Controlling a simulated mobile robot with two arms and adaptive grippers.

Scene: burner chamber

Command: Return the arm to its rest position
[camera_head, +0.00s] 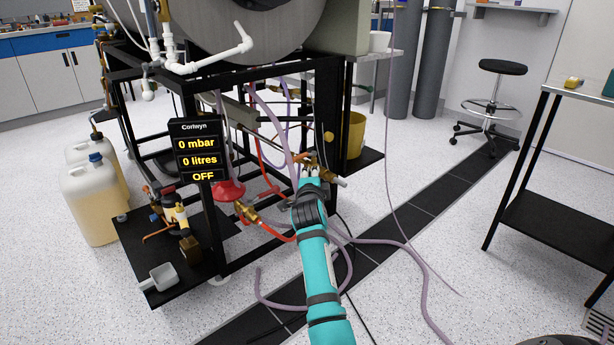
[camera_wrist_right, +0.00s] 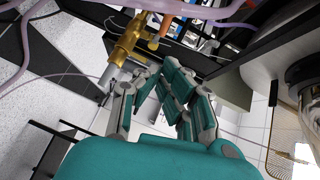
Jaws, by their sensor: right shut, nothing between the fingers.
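My right arm is teal with dark bands and reaches out from the bottom of the head view toward the frame of the burner rig. Its gripper (camera_head: 310,172) is near a brass fitting (camera_head: 322,165) beside the rig's black leg. In the right wrist view the fingers of this gripper (camera_wrist_right: 162,76) are closed together and empty. The brass fitting (camera_wrist_right: 128,45) is just beyond and left of the fingertips there; I cannot tell whether they touch. My left gripper is not in view.
A display (camera_head: 197,146) reads 0 mbar, 0 litres, OFF. Purple hoses (camera_head: 420,265) lie on the floor right of my arm. Jugs (camera_head: 90,200) stand left, a yellow bucket (camera_head: 356,135) behind, a black-shelved table (camera_head: 560,220) right. The floor between is mostly open.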

